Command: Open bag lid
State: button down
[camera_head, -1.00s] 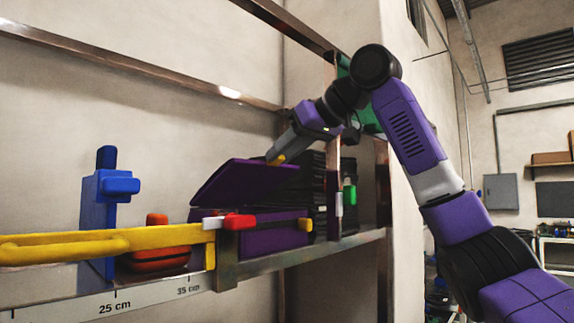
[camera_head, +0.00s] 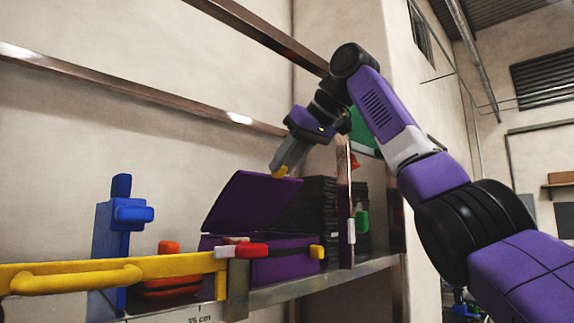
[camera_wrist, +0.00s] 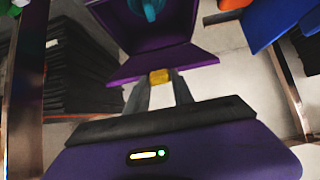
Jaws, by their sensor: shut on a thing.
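The purple bag (camera_head: 285,265) stands on the shelf with its lid (camera_head: 248,202) tilted up at a steep angle. My gripper (camera_head: 279,171) is at the lid's raised edge, shut on a yellow tab there. In the wrist view the yellow tab (camera_wrist: 160,77) sits between my fingertips, against the purple lid (camera_wrist: 165,64). A teal thing (camera_wrist: 149,8) shows within the purple at the top of the wrist view; I cannot tell what it is. Most of the bag's inside is hidden from the head view.
A blue tool (camera_head: 118,235) and a red-orange thing (camera_head: 168,280) stand left. A black stack (camera_head: 320,205) and a metal post (camera_head: 344,210) stand close on the right.

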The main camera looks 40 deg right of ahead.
dwell(0.4)
jog(key=c, duration=1.1)
grip_release()
jog(key=shift+w, duration=0.1)
jog(key=shift+v, duration=3.75)
